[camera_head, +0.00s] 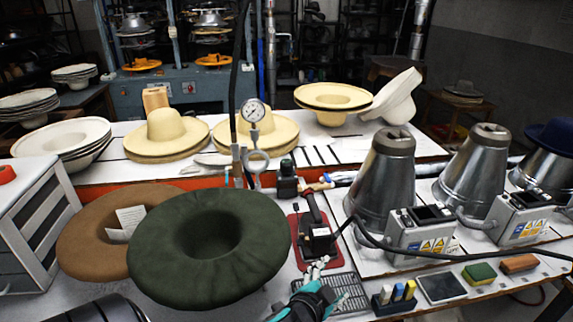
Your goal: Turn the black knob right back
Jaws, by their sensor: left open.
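My left gripper (316,271) is low in the middle of the head view. Its pale fingers are apart with nothing visible between them, and its wrist is black and teal. It is in front of the black iron and beside the dark grille. Two grey control boxes stand at the right, a nearer one (421,236) and a farther one (523,219). Each has small black parts on top. I cannot tell which of these is the black knob or how it is turned. The left gripper is apart from both boxes. My right gripper is not in view.
Metal cones (381,185) stand behind the boxes. A black iron (318,238) rests on a red mat. A dark green hat (210,285) and a brown hat (85,245) lie at the left. A black cable crosses in front of the boxes. Small blocks (398,292) line the front edge.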

